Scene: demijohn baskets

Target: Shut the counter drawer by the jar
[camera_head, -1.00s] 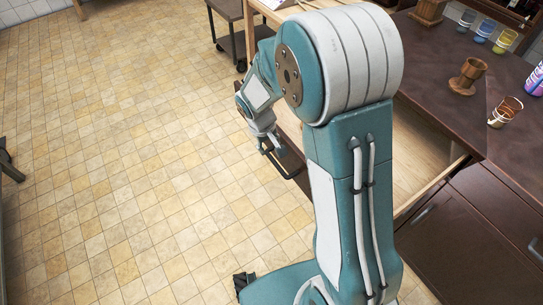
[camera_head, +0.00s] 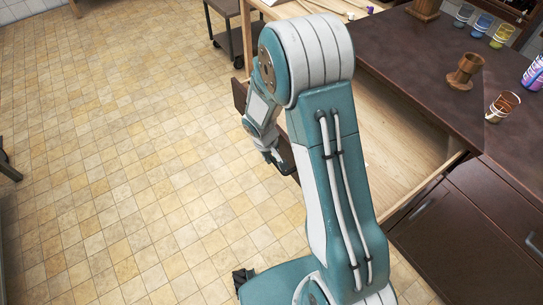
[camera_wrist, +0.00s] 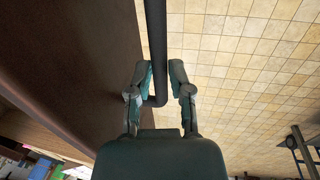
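The counter drawer (camera_head: 400,140) stands open in the head view, its pale wooden inside showing to the right of my arm. Its dark brown front (camera_wrist: 90,60) fills the left of the wrist view. A black bar handle (camera_wrist: 155,40) runs down the middle there and bends towards the front at its lower end. My gripper (camera_wrist: 160,72) has one finger on each side of this bar, closed in close to it; the fingertip contact is hard to make out. In the head view my gripper (camera_head: 273,157) is at the drawer front, and my arm hides much of the drawer.
The dark countertop (camera_head: 420,75) holds a brown wooden goblet (camera_head: 466,71), an orange-patterned glass (camera_head: 502,107), coloured glasses (camera_head: 502,37) and a purple-and-blue can (camera_head: 534,72). A small cart (camera_head: 226,35) stands at the back. Tiled floor (camera_head: 120,140) is clear on the left.

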